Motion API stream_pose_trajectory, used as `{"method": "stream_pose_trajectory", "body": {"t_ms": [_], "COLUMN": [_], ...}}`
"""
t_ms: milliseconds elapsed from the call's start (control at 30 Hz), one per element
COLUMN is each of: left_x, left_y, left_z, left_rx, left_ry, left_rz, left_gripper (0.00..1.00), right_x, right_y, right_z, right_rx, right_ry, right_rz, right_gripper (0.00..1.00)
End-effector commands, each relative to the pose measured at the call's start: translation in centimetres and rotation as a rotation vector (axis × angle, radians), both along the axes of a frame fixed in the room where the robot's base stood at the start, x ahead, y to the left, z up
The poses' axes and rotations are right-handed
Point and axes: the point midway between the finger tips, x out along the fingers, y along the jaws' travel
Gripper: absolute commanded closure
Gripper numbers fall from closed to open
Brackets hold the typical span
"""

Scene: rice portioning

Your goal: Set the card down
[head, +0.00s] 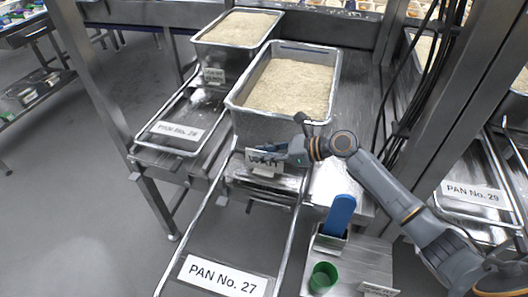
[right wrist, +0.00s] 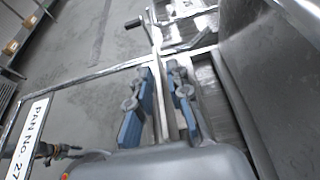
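The white card (head: 265,161) with the word WAIT stands upright at the near side of the front rice pan (head: 238,118), above the metal end of the PAN No. 27 rack. My right gripper (head: 279,153) reaches in from the right at the card's top. In the right wrist view, its two blue finger pads (right wrist: 163,98) are apart, with a thin upright edge, seemingly the card, between them. Gaps seem to show beside that edge. The card's foot is partly hidden, so firm contact below cannot be told. My left gripper is not in view.
A second rice pan (head: 238,29) stands behind, with its own small card (head: 214,76). The PAN No. 27 label (head: 222,277) lies in front. A blue-handled tool (head: 340,215) in a holder and a green cup (head: 323,278) stand at lower right. A metal post and cables rise at right.

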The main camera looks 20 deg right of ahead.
Motion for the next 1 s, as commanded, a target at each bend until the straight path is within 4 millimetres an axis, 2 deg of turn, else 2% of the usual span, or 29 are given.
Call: {"method": "stream_pose_trajectory", "body": {"t_ms": [367, 700, 833, 1000], "left_x": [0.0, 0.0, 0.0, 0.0], "left_y": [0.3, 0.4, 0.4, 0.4], "left_z": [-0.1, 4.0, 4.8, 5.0], "left_rx": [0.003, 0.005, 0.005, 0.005], "left_ry": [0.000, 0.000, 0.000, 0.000], "left_rz": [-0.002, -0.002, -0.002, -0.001], "left_gripper": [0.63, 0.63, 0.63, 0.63], "right_x": [0.0, -2.7, -3.5, -3.9], "right_y": [0.0, -3.9, -5.2, -5.7], "right_z": [0.4, 2.7, 3.1, 3.3], "right_rx": [-0.002, -0.002, -0.001, -0.001], "right_ry": [-0.003, 0.003, 0.004, -0.001], "right_rz": [0.002, -0.002, 0.000, 0.000], "right_gripper": [0.72, 0.72, 0.72, 0.72]}}
